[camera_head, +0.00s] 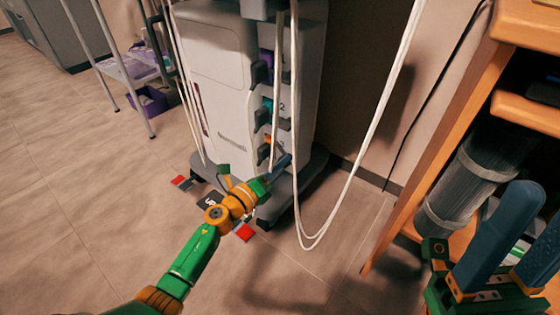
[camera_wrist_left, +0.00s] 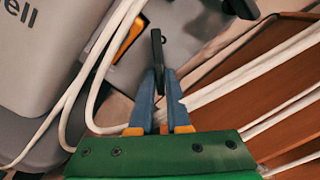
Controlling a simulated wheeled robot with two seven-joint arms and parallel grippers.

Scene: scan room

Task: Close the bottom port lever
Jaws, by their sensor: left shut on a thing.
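A tall pale grey machine (camera_head: 225,95) carries a column of coloured ports with dark levers on its right side. The bottom port (camera_head: 268,139) is orange and also shows in the left wrist view (camera_wrist_left: 130,40). My left gripper (camera_head: 287,160) is low beside that port. In the left wrist view its blue fingers (camera_wrist_left: 158,72) are closed around a dark lever (camera_wrist_left: 157,45), which sticks up beyond the fingertips next to the orange port. My right gripper (camera_head: 540,208) is at the lower right, its blue fingers apart and nothing seen between them.
Long white cables (camera_head: 352,185) hang in loops right of the ports, close to my left gripper. A wooden shelf (camera_head: 432,150) with a grey cylinder (camera_head: 465,185) stands at the right. A wheeled cart (camera_head: 135,70) stands at the left. The left floor is clear.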

